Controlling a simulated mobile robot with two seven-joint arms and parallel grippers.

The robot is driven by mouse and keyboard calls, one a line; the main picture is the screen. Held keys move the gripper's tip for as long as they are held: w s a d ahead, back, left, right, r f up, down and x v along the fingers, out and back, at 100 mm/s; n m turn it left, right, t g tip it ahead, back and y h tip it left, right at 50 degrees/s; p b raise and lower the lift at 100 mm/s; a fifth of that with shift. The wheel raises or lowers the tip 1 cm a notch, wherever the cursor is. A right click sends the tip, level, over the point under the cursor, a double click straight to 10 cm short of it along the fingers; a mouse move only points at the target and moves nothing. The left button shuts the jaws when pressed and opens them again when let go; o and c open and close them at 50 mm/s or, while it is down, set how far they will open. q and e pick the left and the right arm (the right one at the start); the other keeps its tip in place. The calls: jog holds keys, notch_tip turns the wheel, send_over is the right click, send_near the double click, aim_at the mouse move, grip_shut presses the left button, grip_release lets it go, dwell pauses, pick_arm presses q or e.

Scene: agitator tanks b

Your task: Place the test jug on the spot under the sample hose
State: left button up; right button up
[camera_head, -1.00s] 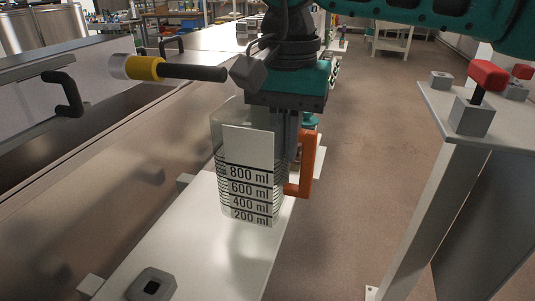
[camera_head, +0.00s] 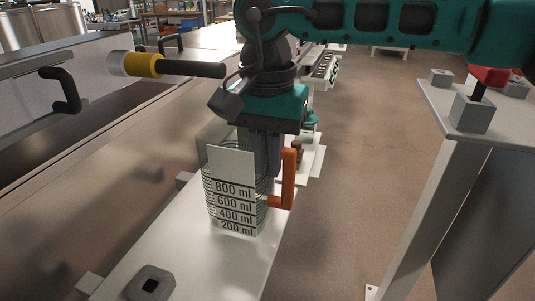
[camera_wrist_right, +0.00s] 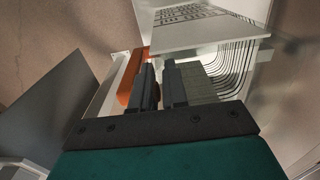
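The test jug (camera_head: 232,190) is clear, with a white scale marked 200 to 800 ml and an orange handle (camera_head: 288,180). My right gripper (camera_head: 268,165) is shut on the jug at its handle side and holds it roughly upright. In the right wrist view its two dark fingers (camera_wrist_right: 160,85) are beside the orange handle (camera_wrist_right: 131,78), with the jug's ribbed wall (camera_wrist_right: 236,62) on the right. The jug is over the pale bench (camera_head: 180,240); I cannot tell whether its base touches. No sample hose or marked spot is clearly identifiable. My left gripper is not in view.
A yellow-banded bar (camera_head: 143,64) with a black end sticks out above the bench at left. A table (camera_head: 455,110) with grey and red fittings stands right. Open floor (camera_head: 350,180) lies between.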

jog(key=o, duration=0.3)
pick_arm(q)
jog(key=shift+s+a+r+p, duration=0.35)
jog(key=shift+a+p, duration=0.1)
jog(key=shift+p, duration=0.6)
pick_arm(e)
notch_tip(320, 180, up, 12)
jog(key=shift+r, duration=0.2)
